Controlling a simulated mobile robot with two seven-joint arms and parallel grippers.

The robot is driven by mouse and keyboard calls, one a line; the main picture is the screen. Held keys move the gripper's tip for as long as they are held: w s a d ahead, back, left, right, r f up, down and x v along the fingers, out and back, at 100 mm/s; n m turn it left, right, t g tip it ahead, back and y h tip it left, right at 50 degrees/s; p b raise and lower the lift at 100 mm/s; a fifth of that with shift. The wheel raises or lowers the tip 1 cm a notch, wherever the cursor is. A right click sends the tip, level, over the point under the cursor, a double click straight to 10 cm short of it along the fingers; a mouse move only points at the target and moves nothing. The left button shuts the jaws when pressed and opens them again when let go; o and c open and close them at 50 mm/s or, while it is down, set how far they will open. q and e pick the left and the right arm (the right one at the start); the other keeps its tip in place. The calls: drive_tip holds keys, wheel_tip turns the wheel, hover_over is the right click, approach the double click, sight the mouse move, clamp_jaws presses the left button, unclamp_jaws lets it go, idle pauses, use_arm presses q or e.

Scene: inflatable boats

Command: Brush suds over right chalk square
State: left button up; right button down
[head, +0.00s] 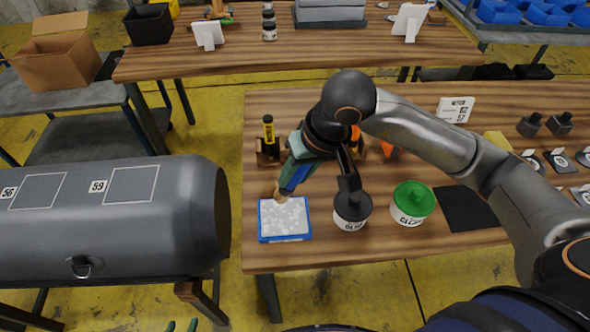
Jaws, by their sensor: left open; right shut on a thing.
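The grey boat tube (100,235) lies at the left. On it are two chalk-outlined squares, the left chalk square (38,191) beside tag 56 and the right chalk square (131,184) beside tag 59. No suds show on either. My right gripper (296,160) is shut on a brush (298,178) with a blue handle. The brush points down, its bristles at the back edge of a blue tray (262,236) of white suds; I cannot tell if they touch. My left gripper (182,326) shows only its green fingertips, apart and empty, at the bottom edge.
Right of the tray stand a dark-lidded jar (351,210) and a green-lidded tub (411,203). A black mat (464,208) lies further right. A yellow-and-black tool (268,138) stands behind the tray. A floor gap separates the wooden table (375,254) from the tube.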

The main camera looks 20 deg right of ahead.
drive_tip(key=shift+f+b, duration=1.2)
drive_tip(key=shift+f, duration=1.75)
drive_tip(key=shift+f+b, duration=0.6)
drive_tip(key=shift+b, duration=0.15)
drive_tip(key=shift+s+f+b, duration=0.1)
drive_tip(key=shift+f+b, duration=0.15)
drive_tip(key=shift+b, duration=0.25)
idle(0.9)
drive_tip(key=shift+r+p, duration=1.65)
drive_tip(key=shift+r, duration=2.05)
